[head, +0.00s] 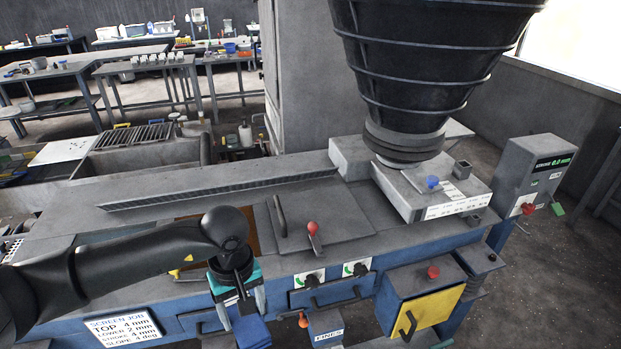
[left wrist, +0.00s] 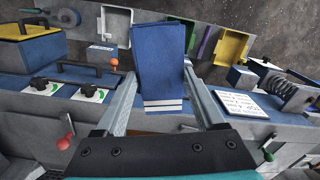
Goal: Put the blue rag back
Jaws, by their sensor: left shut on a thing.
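My left gripper (head: 244,310) reaches in from the left and points down at the front side of the blue machine. It is shut on the blue rag (head: 251,333), which hangs below the fingers. In the left wrist view the rag (left wrist: 159,65) is a folded blue cloth with white stripes near one end, held between the two fingers of my left gripper (left wrist: 158,45). My right gripper is not in view.
The machine front (head: 178,325) carries a screen job sign (head: 123,328), switches, a fines bin (head: 326,328) and a yellow-fronted box (head: 430,312). Purple, green (left wrist: 209,46) and yellow (left wrist: 231,48) pieces stand beyond the rag. A black hopper (head: 425,60) stands above right.

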